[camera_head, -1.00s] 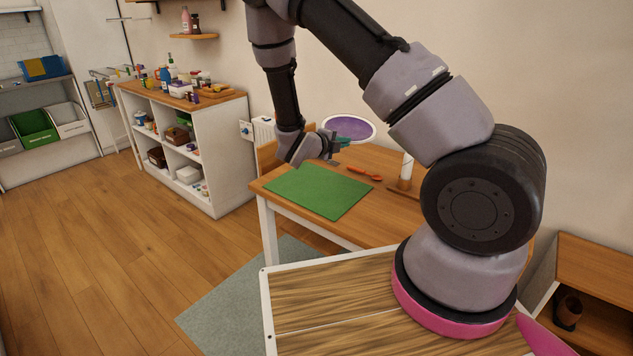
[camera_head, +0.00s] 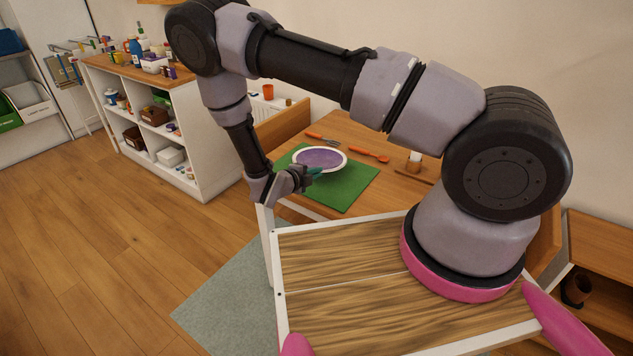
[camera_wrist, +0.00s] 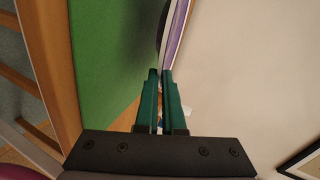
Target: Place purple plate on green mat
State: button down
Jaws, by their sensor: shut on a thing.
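The purple plate (camera_head: 320,159) with a white rim shows over the far left part of the green mat (camera_head: 345,189) in the head view. My gripper (camera_head: 314,172) is shut on the plate's near left rim. In the wrist view the green fingers (camera_wrist: 160,92) pinch the plate's edge (camera_wrist: 178,30), and the mat (camera_wrist: 112,60) fills the left side. The plate looks roughly level and close to the mat; I cannot tell whether it touches. The fingertips partly hide the rim.
The mat lies on a wooden table (camera_head: 345,130). A fork (camera_head: 321,138) lies behind the plate and an orange spoon (camera_head: 370,156) to its right. A wooden holder (camera_head: 414,162) stands further right. A chair back (camera_head: 284,124) rises at the table's far left edge.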

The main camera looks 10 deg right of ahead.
aim_at(316, 190)
jog(key=shift+f, duration=2)
jog(key=c, duration=1.3)
grip_release()
jog(key=shift+s, duration=0.1)
